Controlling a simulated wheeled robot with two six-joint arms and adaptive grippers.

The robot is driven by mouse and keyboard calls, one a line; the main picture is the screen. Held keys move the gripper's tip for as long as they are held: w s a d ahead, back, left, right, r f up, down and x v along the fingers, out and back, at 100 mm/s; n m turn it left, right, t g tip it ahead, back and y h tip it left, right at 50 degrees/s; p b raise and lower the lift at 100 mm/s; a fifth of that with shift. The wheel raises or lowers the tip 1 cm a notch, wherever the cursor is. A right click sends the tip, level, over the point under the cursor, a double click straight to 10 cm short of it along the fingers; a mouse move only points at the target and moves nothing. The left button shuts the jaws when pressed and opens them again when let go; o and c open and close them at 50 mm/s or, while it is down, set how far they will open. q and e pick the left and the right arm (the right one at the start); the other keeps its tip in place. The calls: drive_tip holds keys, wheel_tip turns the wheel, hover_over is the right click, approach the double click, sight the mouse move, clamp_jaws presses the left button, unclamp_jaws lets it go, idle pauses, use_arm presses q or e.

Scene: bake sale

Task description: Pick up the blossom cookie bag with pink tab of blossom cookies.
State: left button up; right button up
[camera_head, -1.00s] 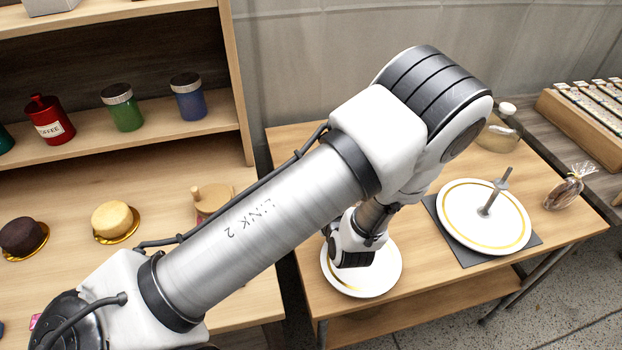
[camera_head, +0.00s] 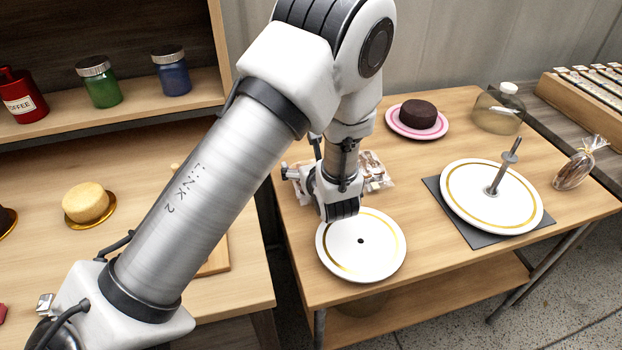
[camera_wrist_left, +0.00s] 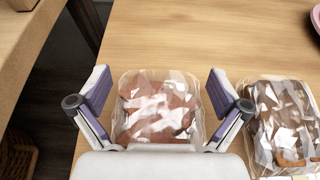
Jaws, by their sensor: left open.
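In the left wrist view, a clear bag of reddish-brown cookies (camera_wrist_left: 155,108) lies on the table between the two spread fingers of my left gripper (camera_wrist_left: 160,90). A second clear bag with brown cookies (camera_wrist_left: 283,122) lies just right of the right finger. No pink tab can be made out on either bag, so I cannot tell which is the blossom cookie bag. In the head view my left gripper (camera_head: 342,208) points down behind the white plate, and a clear bag (camera_head: 375,172) shows to its right; the other bag is mostly hidden by the gripper. My right gripper is not in view.
A white gold-ringed plate (camera_head: 340,262) lies close in front of the gripper. A chocolate cake (camera_head: 418,113) on a pink plate stands behind. A gold-ringed stand with a post (camera_head: 520,208), a tied bag (camera_head: 574,170) and a glass jug (camera_head: 497,115) are at right.

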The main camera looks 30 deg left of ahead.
use_arm(q)
drive_tip(key=shift+r, duration=0.1)
drive_tip(key=shift+c, duration=0.7)
drive_tip(key=c, duration=0.7)
